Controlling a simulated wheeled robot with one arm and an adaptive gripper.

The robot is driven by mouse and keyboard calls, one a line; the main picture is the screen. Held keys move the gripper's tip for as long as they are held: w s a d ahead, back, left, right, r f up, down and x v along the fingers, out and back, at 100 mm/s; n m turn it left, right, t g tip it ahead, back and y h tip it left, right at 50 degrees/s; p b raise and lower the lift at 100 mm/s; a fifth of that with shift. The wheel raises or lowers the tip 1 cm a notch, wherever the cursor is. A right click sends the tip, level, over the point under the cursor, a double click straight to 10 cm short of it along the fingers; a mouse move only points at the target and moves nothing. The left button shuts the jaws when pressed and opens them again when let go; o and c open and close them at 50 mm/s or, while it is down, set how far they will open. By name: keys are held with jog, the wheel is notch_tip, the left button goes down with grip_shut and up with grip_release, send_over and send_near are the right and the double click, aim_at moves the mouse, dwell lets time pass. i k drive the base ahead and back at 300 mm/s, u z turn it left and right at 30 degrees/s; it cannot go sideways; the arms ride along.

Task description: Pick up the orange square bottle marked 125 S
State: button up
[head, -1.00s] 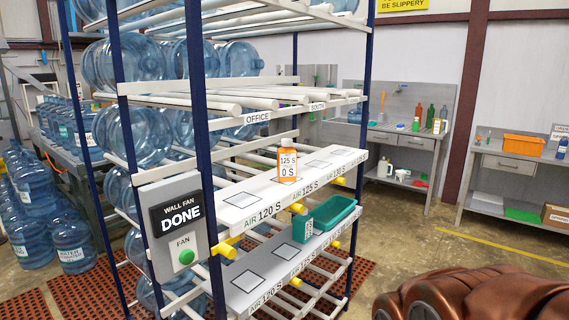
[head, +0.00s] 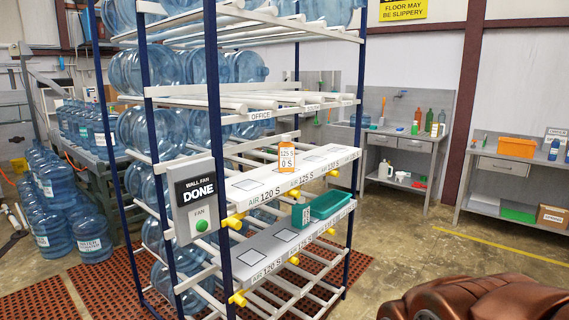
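The orange square bottle (head: 287,157) stands upright on the upper grey shelf (head: 247,182) of the rack. Its white label reads 125 S, with 0 S below. It stands near the middle of that shelf, behind the AIR 125 S marking. A brown, rounded, ridged part of my own body shows at the lower right, well apart from the rack. My gripper cannot be made out in the head view.
A green tray (head: 324,204) and a small teal bottle (head: 301,216) are on the lower grey shelf (head: 262,249). A wall fan box (head: 194,199) reading DONE hangs on the rack's front left. Workbenches (head: 402,141) stand behind. Floor right of the rack is open.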

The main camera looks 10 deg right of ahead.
aim_at(286, 149)
jog(key=u, duration=0.75)
jog(key=i, duration=0.9)
jog(key=z, duration=0.1)
